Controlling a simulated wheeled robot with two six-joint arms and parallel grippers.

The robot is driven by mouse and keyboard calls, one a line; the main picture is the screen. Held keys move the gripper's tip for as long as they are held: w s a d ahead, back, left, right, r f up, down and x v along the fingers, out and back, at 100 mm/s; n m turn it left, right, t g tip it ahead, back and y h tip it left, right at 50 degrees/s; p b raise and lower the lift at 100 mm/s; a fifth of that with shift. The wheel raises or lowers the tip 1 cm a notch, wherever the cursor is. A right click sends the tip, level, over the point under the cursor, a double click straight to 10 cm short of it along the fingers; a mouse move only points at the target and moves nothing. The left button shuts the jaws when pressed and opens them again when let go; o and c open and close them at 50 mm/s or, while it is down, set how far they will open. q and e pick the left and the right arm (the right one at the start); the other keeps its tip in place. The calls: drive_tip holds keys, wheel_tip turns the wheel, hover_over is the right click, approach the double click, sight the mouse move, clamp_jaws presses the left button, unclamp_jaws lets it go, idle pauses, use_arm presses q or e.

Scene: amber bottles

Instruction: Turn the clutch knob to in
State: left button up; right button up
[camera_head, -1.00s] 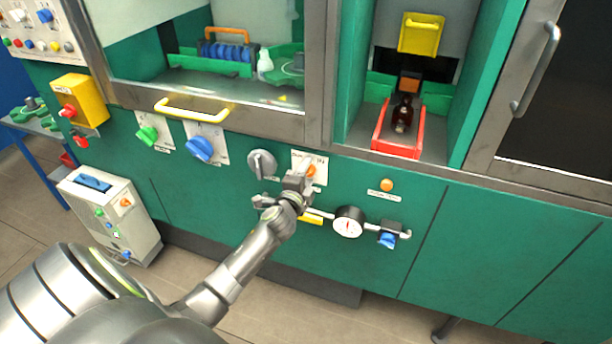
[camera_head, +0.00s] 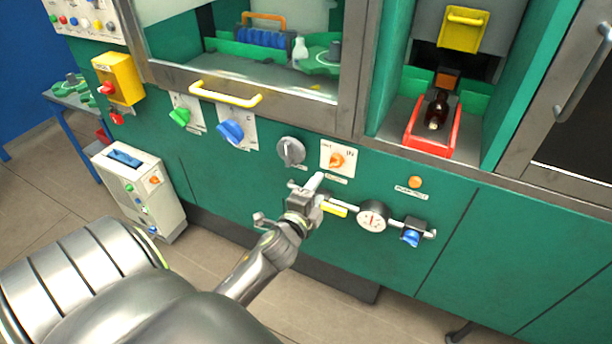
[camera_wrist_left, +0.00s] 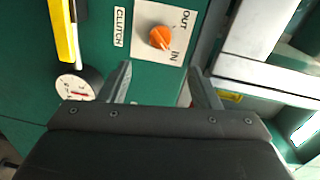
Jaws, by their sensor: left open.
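The clutch knob (camera_head: 337,160) is orange on a pale plate on the green front panel. It also shows in the left wrist view (camera_wrist_left: 160,37), beside a CLUTCH label, with OUT and IN printed on the plate. Its narrow end appears to point toward IN. My left gripper (camera_head: 308,192) is open and empty, in front of the panel and below the knob in the head view. In the left wrist view its two fingers (camera_wrist_left: 158,78) stand apart, short of the knob, not touching it. My right gripper is not in view.
A grey knob (camera_head: 291,151) sits left of the plate. A gauge (camera_head: 372,216) on a pipe, a yellow handle (camera_head: 333,210) and a blue valve (camera_head: 410,238) are close at lower right.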

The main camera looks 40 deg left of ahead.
use_arm(q)
drive_tip(key=v, duration=0.6)
drive_tip(key=shift+w, duration=0.1)
idle(0.3)
